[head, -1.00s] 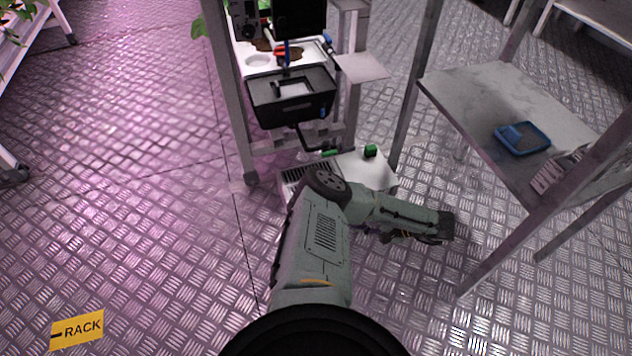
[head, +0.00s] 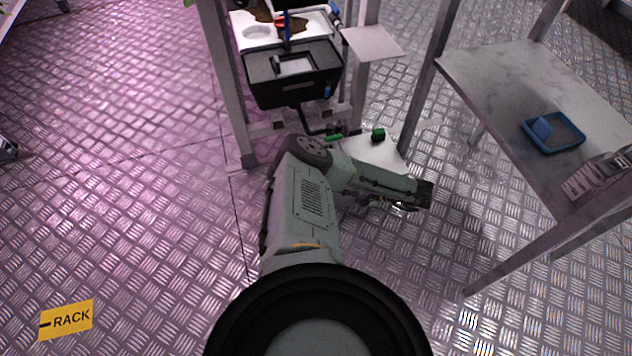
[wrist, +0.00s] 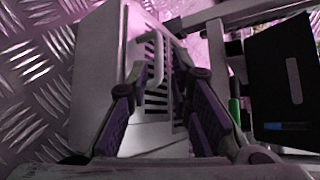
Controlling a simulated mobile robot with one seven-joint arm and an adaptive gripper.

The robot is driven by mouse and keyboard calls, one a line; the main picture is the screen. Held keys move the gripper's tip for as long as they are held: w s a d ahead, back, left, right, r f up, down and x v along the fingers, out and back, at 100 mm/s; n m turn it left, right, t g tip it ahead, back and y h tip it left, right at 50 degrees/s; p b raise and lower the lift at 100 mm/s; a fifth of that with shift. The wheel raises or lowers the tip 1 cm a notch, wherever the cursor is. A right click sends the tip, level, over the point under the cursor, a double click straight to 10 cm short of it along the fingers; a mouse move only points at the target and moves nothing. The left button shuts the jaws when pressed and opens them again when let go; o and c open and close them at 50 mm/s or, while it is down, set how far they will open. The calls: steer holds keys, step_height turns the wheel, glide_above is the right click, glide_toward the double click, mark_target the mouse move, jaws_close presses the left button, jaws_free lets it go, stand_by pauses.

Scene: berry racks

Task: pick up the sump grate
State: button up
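The sump grate (wrist: 156,88) is a pale slotted panel in the wrist view, set in the white sump box (wrist: 98,75). A light bar like a handle stands up at its face. My gripper (wrist: 163,95) has its purple-padded fingers apart, with the slots showing between them and nothing visibly clamped. Whether the fingers touch the grate is unclear. In the head view my arm hides the grate; only the white sump top (head: 378,150) shows behind it.
A black tray (head: 292,95) hangs on the rack above the sump, and a green fitting (head: 378,134) stands on the sump top. A table (head: 500,75) with a blue tray (head: 552,133) is at the right.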

steer(key=b+x, duration=0.2)
steer(key=x, duration=0.3)
steer(key=shift+s, duration=0.1)
jaws_close()
stand_by(0.3)
